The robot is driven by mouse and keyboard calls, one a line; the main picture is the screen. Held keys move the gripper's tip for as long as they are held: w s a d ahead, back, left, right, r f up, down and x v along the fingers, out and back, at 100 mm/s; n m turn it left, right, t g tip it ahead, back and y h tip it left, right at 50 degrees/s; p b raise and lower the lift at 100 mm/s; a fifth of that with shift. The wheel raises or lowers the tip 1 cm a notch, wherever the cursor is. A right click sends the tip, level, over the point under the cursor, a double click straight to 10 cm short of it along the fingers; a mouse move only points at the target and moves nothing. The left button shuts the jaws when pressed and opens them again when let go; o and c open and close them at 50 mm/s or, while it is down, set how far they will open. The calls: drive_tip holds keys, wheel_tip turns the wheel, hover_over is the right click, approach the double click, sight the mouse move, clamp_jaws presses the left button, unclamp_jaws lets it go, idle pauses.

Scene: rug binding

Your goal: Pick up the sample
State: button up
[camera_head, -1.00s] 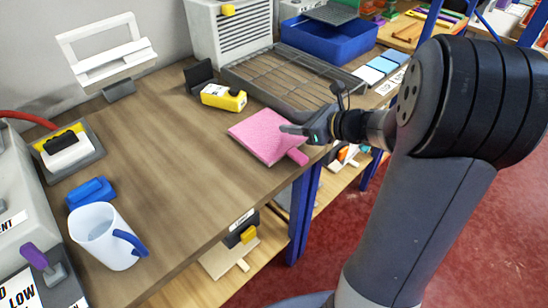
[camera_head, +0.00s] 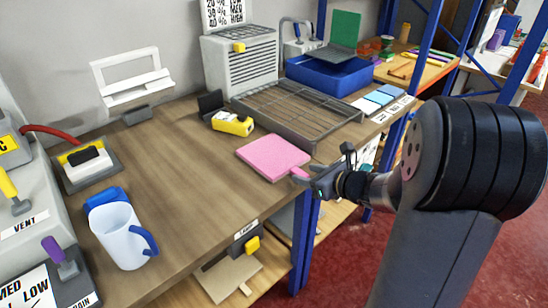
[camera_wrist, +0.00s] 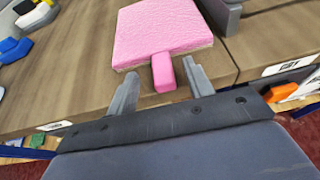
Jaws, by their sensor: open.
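The sample looks to be the pink square pad (camera_head: 273,157) with a short pink tab, lying flat on the wooden table near its front edge. In the wrist view the pad (camera_wrist: 160,32) is straight ahead, and its tab (camera_wrist: 163,72) points toward me. My gripper (camera_head: 305,178) is at the table's front edge, at the tab. In the wrist view my gripper (camera_wrist: 158,78) is open, with one finger on each side of the tab and gaps showing. I cannot tell its exact height against the tab.
A wire rack tray (camera_head: 300,112) stands just behind the pad. A yellow device (camera_head: 232,123) is to its left rear. A white jug (camera_head: 122,235) with a blue handle stands at the left front. A blue table post (camera_head: 305,240) is below my gripper. The table's middle is clear.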

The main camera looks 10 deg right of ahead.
sight(298, 171)
drive_tip(key=x, duration=0.3)
drive_tip(key=shift+w+f, duration=0.1)
drive_tip(key=shift+w, duration=0.1)
clamp_jaws()
idle(0.3)
